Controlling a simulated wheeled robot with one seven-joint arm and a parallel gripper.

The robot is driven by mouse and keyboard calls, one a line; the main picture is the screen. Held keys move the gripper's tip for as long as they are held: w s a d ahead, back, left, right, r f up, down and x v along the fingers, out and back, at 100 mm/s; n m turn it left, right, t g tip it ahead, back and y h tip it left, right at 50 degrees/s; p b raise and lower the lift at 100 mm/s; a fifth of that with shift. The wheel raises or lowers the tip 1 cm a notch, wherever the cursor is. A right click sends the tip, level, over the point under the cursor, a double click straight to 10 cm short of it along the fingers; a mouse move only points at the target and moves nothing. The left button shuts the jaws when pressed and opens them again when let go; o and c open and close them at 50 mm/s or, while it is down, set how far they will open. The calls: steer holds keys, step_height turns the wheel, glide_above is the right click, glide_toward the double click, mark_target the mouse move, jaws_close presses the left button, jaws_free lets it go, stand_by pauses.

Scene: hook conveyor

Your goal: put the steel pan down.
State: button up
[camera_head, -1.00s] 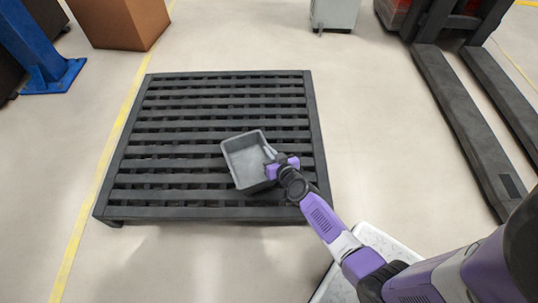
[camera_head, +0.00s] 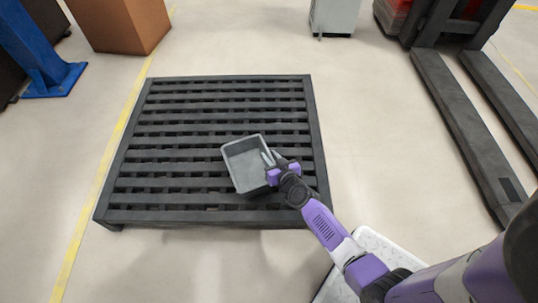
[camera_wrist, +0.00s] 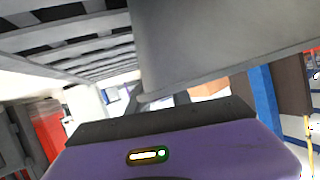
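The steel pan (camera_head: 245,168) is a grey, open rectangular tub. It appears to rest upright on the right front part of the dark slatted pallet (camera_head: 180,215) in the head view. My gripper (camera_head: 271,157) is at the pan's right side, with its two fingers spread apart near the rim. In the wrist view a smooth grey side of the pan (camera_wrist: 220,40) fills the upper right, close to my fingers (camera_wrist: 165,100). Whether a finger still touches the rim cannot be told. The pan's underside is hidden.
Bare pallet slats lie left of and behind the pan. A cardboard box (camera_head: 120,22) and a blue post base (camera_head: 55,80) stand at the back left. Dark forks (camera_head: 465,125) lie on the right. A yellow floor line (camera_head: 100,190) runs along the left.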

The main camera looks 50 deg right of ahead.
steer(key=s+a+r+n+t+y+p, duration=0.1)
steer(key=s+a+r+n+y+p, duration=0.1)
steer(key=s+a+r, duration=0.75)
steer(key=s+a+r+n+t+y+p, duration=0.1)
steer(key=s+a+r+n+p, duration=0.1)
steer(key=s+a+r, duration=0.75)
steer(key=s+a+r+n+y, duration=0.1)
steer(key=s+a+r, duration=0.1)
steer(key=s+r, duration=0.3)
steer(key=s+a+r+n+y, duration=0.1)
steer(key=s+a+r+y, duration=0.1)
steer(key=r, duration=0.7)
steer(key=s+a, duration=0.1)
steer(key=s, duration=0.1)
steer(key=shift+s+r+n+t, duration=0.3)
steer(key=shift+s+n, duration=0.1)
steer(key=shift+r, duration=0.1)
step_height(320, 180, up, 30)
steer(key=p, duration=3)
steer(key=shift+r, duration=0.15)
